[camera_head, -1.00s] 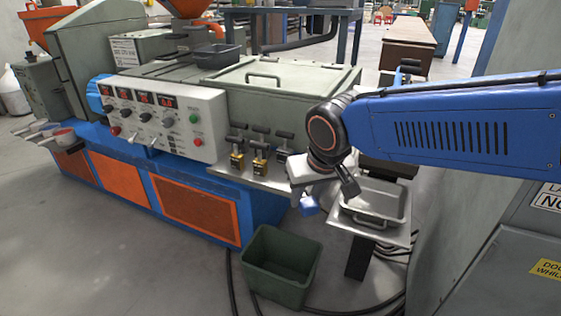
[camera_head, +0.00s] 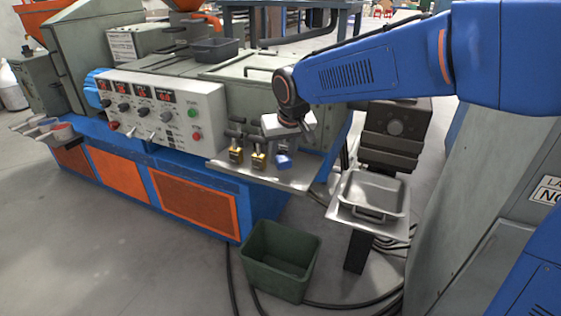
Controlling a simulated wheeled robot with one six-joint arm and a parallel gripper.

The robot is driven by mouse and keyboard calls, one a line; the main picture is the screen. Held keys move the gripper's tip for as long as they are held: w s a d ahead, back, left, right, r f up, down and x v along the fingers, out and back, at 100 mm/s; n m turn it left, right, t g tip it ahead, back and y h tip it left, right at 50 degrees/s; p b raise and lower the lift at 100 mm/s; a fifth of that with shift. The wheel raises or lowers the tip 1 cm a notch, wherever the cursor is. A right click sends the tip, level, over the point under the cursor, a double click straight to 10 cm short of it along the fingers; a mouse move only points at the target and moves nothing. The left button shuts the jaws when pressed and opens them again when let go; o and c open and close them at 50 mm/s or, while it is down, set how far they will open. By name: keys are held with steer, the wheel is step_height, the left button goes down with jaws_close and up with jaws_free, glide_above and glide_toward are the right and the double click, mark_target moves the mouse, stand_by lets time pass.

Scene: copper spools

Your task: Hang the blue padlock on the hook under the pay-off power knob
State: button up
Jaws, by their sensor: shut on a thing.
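The blue padlock (camera_head: 283,161) is held by my gripper (camera_head: 284,148), which is shut on it above the metal shelf at the machine's right end. The padlock is in front of the rightmost of the row of black knobs, which my gripper mostly hides. Two brass padlocks, the left one (camera_head: 236,155) and the right one (camera_head: 258,160), hang under the other two knobs. The labels are too small to read, so I cannot tell which knob is pay-off power. Whether the blue padlock touches a hook is also unclear.
A metal tray (camera_head: 345,207) stands on a post at right, with a dark unit (camera_head: 395,150) behind it. A green bin (camera_head: 262,277) is on the floor below. The control panel (camera_head: 213,130) is left of the knobs. A grey cabinet (camera_head: 470,270) stands at lower right.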

steer(key=shift+w+a+f, duration=0.2)
steer(key=shift+w+a, duration=0.05)
steer(key=shift+w, duration=0.35)
steer(key=shift+f, duration=1.55)
steer(key=shift+f, duration=0.1)
steer(key=o, duration=0.8)
steer(key=shift+o, duration=0.2)
steer(key=v, duration=1.2)
steer(key=shift+s+d, duration=0.1)
steer(key=shift+d, duration=0.05)
